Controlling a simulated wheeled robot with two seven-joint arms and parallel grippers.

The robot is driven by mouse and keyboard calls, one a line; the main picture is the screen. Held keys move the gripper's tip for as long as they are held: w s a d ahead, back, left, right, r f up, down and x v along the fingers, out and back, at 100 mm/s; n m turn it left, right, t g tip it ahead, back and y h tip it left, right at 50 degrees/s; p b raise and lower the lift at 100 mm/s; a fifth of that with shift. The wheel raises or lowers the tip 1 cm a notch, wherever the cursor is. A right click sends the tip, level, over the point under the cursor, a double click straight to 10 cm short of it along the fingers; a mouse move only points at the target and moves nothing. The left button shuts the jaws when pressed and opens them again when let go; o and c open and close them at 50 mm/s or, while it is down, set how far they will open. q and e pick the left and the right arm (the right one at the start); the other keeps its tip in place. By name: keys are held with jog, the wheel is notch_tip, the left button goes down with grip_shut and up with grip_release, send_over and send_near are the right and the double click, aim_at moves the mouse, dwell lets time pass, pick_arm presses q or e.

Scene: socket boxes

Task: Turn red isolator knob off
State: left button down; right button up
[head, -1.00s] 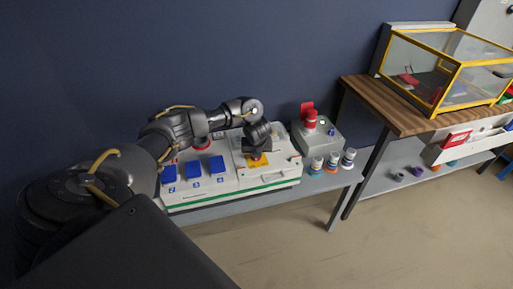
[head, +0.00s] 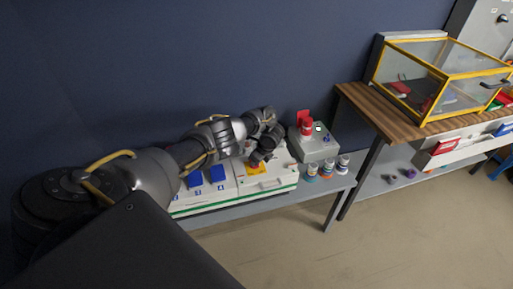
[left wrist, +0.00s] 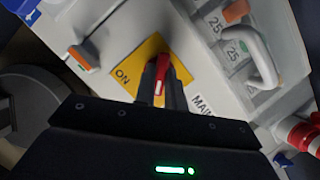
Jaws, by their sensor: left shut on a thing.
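The red isolator knob (left wrist: 161,72) sits on a yellow plate (left wrist: 126,74) marked "ON", beside a label reading "MAIN", on a white socket box. In the left wrist view my left gripper (left wrist: 160,88) is shut on the knob, with dark fingers on both sides of its handle. The knob's handle points roughly up and down in that view. In the head view my left gripper (head: 257,158) is over the yellow plate (head: 257,169) on the white box (head: 265,183), and it hides the knob. My right gripper is not in view.
Blue socket covers (head: 217,169) are left of the plate. A grey box with a red plug (head: 306,128) stands to the right, with several small pots (head: 328,167) in front. A grey handle (left wrist: 255,50) rises near the knob. A wooden table (head: 376,113) holds a yellow-framed case.

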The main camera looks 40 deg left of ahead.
pick_arm(q)
jog(key=shift+s+a+n+g, duration=0.1)
jog(key=shift+a+n+g, duration=0.15)
jog(key=shift+n, duration=0.35)
jog(key=c, duration=1.5)
grip_release()
jog(key=shift+s, duration=0.1)
jog(key=shift+o, duration=0.2)
jog(key=shift+d, duration=0.1)
jog(key=shift+r, duration=0.1)
jog(key=p+v, duration=0.4)
jog(key=v, duration=0.6)
jog(key=shift+w+d+r, duration=0.2)
jog(key=shift+r, duration=0.05)
